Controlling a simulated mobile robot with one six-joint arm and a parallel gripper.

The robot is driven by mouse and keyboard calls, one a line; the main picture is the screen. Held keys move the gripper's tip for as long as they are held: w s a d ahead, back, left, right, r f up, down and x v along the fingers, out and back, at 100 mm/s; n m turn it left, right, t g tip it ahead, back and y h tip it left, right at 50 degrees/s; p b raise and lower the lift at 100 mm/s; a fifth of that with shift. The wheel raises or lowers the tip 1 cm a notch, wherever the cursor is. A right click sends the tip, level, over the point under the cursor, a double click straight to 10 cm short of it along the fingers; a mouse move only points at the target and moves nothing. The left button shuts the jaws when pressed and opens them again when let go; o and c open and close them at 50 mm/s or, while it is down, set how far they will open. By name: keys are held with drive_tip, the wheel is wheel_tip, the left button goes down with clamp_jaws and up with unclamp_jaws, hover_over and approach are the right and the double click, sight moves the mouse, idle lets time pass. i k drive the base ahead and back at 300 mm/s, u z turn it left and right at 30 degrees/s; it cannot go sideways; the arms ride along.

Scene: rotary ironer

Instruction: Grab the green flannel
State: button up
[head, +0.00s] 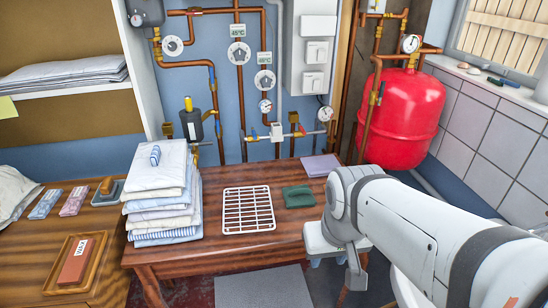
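The green flannel (299,196) lies folded flat on the wooden table, to the right of a white wire rack. My white arm comes in from the right. My gripper (355,272) points down at the table's front right edge, in front of and to the right of the flannel and apart from it. The arm's wrist hides most of the gripper, so I cannot tell whether its fingers are open or shut. I see nothing held in it.
The wire rack (248,210) lies mid-table. A tall stack of folded linen (162,205) stands on the left, with a small striped cloth (155,156) on top. A folded purple cloth (320,165) lies behind the flannel. A red tank (403,117) and copper pipes are behind.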

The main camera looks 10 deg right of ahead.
sight(296, 196)
drive_tip(key=u, duration=0.15)
drive_tip(key=i, duration=0.95)
drive_tip(key=z, duration=0.4)
